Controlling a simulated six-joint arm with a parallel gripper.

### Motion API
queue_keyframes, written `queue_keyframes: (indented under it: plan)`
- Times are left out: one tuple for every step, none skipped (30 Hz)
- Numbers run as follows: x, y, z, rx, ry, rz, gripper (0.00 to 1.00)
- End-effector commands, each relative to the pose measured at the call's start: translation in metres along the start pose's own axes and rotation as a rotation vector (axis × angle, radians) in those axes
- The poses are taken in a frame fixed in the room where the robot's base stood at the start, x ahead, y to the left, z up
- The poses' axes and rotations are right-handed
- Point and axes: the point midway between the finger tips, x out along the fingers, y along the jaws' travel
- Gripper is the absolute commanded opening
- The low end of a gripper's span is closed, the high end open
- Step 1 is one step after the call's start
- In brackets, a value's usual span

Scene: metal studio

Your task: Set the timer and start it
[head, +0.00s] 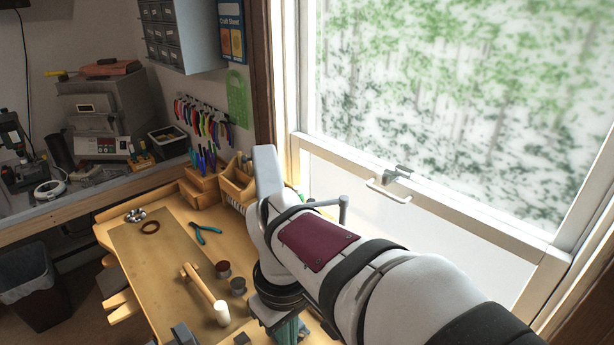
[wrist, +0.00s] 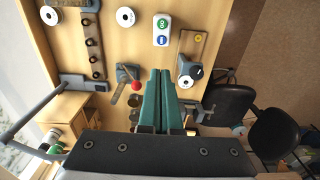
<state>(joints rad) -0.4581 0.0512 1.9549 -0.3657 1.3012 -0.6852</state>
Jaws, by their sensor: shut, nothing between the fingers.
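My gripper (wrist: 160,72) shows in the wrist view with its two teal fingers together and nothing between them. In the head view, part of the teal fingers (head: 288,331) shows below my arm. Beyond the fingertips in the wrist view is a small white box with a green and a blue button (wrist: 161,31). To its right is a dark rotary knob (wrist: 194,71) on a pale base, beside a framed panel with a yellow spot (wrist: 197,38). The knob unit looks like the timer, but its markings are too small to read. The fingers are apart from the box. Neither shows in the head view.
In the wrist view, a lever with a red ball (wrist: 136,86) stands close left of the fingers, and a dark rack (wrist: 92,45) is farther left. Chairs (wrist: 228,106) are at right. Pliers (head: 206,232) and a hammer (head: 203,290) lie on the wooden bench (head: 150,262).

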Motion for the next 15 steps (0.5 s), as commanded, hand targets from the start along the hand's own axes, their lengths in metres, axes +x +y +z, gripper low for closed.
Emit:
queue_keyframes:
  plan:
    - [0.000, 0.000, 0.000, 0.000, 0.000, 0.000, 0.00]
    - [0.000, 0.000, 0.000, 0.000, 0.000, 0.000, 0.00]
    - [0.000, 0.000, 0.000, 0.000, 0.000, 0.000, 0.00]
    - [0.000, 0.000, 0.000, 0.000, 0.000, 0.000, 0.00]
    - [0.000, 0.000, 0.000, 0.000, 0.000, 0.000, 0.00]
    - [0.000, 0.000, 0.000, 0.000, 0.000, 0.000, 0.00]
    - [0.000, 0.000, 0.000, 0.000, 0.000, 0.000, 0.00]
    - [0.000, 0.000, 0.000, 0.000, 0.000, 0.000, 0.00]
    - [0.000, 0.000, 0.000, 0.000, -0.001, 0.000, 0.00]
    - [-0.001, 0.001, 0.002, 0.000, -0.005, -0.002, 0.00]
    - [-0.003, 0.002, 0.004, -0.002, -0.013, -0.006, 0.00]
    - [-0.005, 0.003, 0.009, -0.003, -0.026, -0.013, 0.00]
    - [-0.006, 0.003, 0.010, -0.004, -0.031, -0.017, 0.00]
    - [-0.005, 0.003, 0.010, -0.005, -0.031, -0.017, 0.00]
    - [-0.005, 0.002, 0.010, -0.005, -0.031, -0.017, 0.00]
